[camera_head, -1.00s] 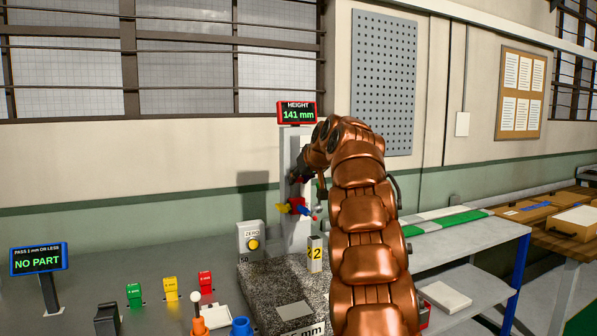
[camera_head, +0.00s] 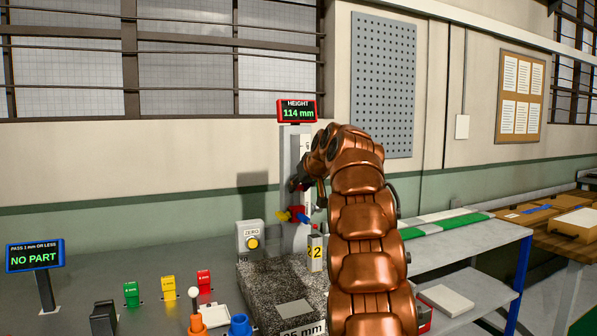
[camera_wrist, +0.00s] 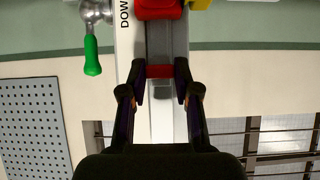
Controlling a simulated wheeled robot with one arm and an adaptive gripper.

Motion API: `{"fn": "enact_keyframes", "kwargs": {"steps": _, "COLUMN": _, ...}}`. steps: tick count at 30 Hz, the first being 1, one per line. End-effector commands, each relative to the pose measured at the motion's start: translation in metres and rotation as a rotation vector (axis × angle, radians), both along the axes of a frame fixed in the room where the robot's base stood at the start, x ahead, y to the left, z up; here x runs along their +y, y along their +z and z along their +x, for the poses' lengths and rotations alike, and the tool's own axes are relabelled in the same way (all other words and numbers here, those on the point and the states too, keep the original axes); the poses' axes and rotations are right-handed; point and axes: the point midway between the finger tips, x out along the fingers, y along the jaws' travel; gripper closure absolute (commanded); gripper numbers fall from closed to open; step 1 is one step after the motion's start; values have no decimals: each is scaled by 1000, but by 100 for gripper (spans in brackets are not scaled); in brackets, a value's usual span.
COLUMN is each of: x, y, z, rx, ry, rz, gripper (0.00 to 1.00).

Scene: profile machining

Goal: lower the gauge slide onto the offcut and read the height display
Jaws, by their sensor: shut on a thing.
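The height display (camera_head: 297,111) on top of the gauge column reads 114 mm. The gauge slide (camera_head: 297,215), red with a yellow part, sits on the column above the granite block. In the wrist view, its red part (camera_wrist: 159,72) lies between the fingertips of my gripper (camera_wrist: 160,82), which is shut on it. In the head view my copper arm hides part of the gripper. The offcut (camera_head: 316,252), a small upright block marked 2, appears to stand on the granite block (camera_head: 262,290), below the slide and to its right.
A ZERO box with a yellow button (camera_head: 252,243) stands left of the column. A screen reading NO PART (camera_head: 36,256) is at far left. A shelf unit (camera_head: 465,250) is at right.

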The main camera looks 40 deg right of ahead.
Motion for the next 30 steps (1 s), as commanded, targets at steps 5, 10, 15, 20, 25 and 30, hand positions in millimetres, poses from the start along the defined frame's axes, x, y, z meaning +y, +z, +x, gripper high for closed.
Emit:
{"fn": "enact_keyframes", "kwargs": {"steps": 5, "x": -1, "y": -3, "z": -1, "rx": 1, "ry": -2, "rz": 0, "gripper": 100}}
{"fn": "enact_keyframes", "kwargs": {"steps": 10, "x": -1, "y": -3, "z": -1, "rx": 1, "ry": -2, "rz": 0, "gripper": 100}}
{"fn": "enact_keyframes", "kwargs": {"steps": 15, "x": -1, "y": -4, "z": -1, "rx": 1, "ry": -2, "rz": 0, "gripper": 100}}
{"fn": "enact_keyframes", "kwargs": {"steps": 20, "x": -1, "y": -6, "z": -1, "rx": 0, "ry": -1, "rz": 0, "gripper": 100}}
{"fn": "enact_keyframes", "kwargs": {"steps": 25, "x": -1, "y": -9, "z": -1, "rx": -1, "ry": -1, "rz": 2, "gripper": 100}}
{"fn": "enact_keyframes", "kwargs": {"steps": 30, "x": -1, "y": -11, "z": -1, "rx": 0, "ry": -2, "rz": 1, "gripper": 100}}
